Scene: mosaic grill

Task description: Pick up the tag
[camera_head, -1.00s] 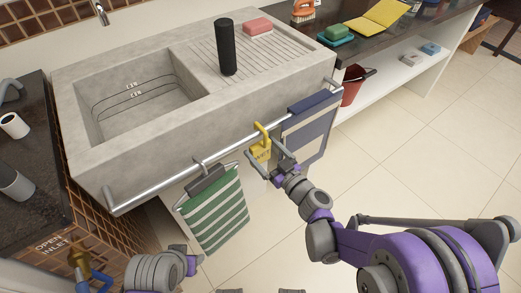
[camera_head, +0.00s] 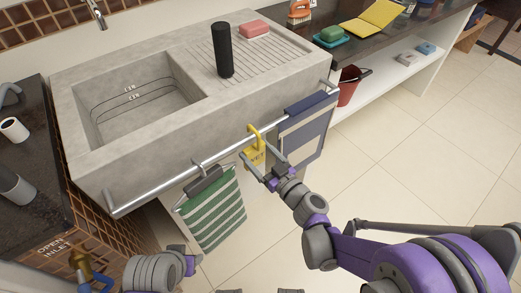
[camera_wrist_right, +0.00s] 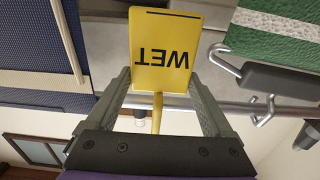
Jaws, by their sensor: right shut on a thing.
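The tag is a yellow plate with a hook (camera_head: 254,157), at the rail along the sink's front; its hook reaches up over the rail. In the right wrist view its face (camera_wrist_right: 165,48) reads "WET" upside down, and a yellow stem runs down from it between the fingers. My right gripper (camera_head: 262,166) is shut on the tag, with one finger on each side (camera_wrist_right: 160,100). Whether the hook touches the rail cannot be told.
The metal rail (camera_head: 150,193) runs along the concrete sink (camera_head: 115,170). A green striped towel (camera_head: 215,213) hangs left of the tag, and a blue and beige towel (camera_head: 306,128) hangs close on its right. Tiled floor (camera_head: 400,150) lies open to the right.

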